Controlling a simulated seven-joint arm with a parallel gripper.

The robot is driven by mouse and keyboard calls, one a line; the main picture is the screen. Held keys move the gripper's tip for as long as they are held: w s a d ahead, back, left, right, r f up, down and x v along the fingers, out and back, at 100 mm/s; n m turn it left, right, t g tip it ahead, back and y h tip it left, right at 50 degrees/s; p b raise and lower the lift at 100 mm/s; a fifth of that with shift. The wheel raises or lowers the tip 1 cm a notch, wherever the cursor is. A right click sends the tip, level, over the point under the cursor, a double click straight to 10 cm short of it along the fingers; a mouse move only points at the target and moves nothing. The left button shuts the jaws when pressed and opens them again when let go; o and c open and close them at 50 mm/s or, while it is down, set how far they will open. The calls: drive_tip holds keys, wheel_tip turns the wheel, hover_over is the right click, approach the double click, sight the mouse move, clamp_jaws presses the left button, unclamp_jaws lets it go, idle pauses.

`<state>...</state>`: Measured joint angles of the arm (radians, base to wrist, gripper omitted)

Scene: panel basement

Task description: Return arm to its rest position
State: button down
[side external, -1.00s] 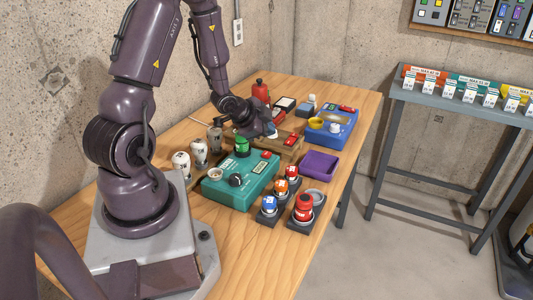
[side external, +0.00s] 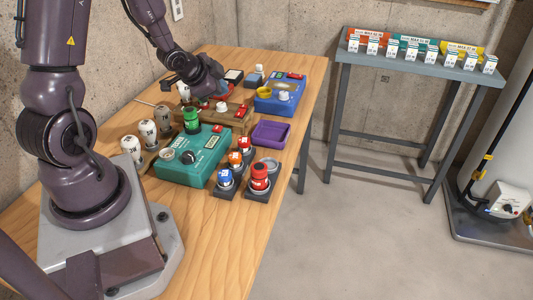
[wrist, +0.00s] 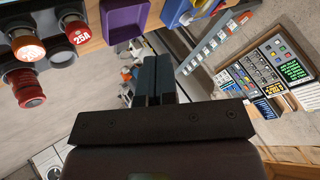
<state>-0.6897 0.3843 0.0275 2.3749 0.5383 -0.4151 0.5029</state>
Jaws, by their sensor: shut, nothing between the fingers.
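My gripper (side external: 166,82) is held in the air above the back left part of the wooden table (side external: 225,240). In the wrist view its two dark fingers (wrist: 155,78) are together with nothing between them. The wooden block (side external: 232,112) with a white button and a red switch lies just below the hand. The hand partly hides things behind it.
Small bases with blue (side external: 225,178), orange (side external: 236,158) and red (side external: 260,176) knobs stand right of the teal box. A purple tray (side external: 271,133) and a blue box (side external: 278,100) lie behind. Several white-topped bulbs (side external: 148,132) stand left. A grey side table (side external: 410,68) stands apart.

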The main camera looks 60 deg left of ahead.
drive_tip(key=d+r+n, duration=0.1)
drive_tip(key=d+r, duration=0.4)
drive_tip(key=r, duration=0.2)
drive_tip(key=s+d+r+n+g+h, duration=0.1)
drive_tip(key=s+d+r, duration=0.4)
drive_tip(key=d, duration=0.4)
drive_tip(key=s+d+r+n+g+h, duration=0.1)
drive_tip(key=s+d+r+n+h, duration=0.1)
drive_tip(key=s+d+r, duration=0.4)
drive_tip(key=s+d, duration=0.1)
drive_tip(key=d, duration=0.2)
drive_tip(key=shift+r+h, duration=0.25)
drive_tip(key=shift+h, duration=0.05)
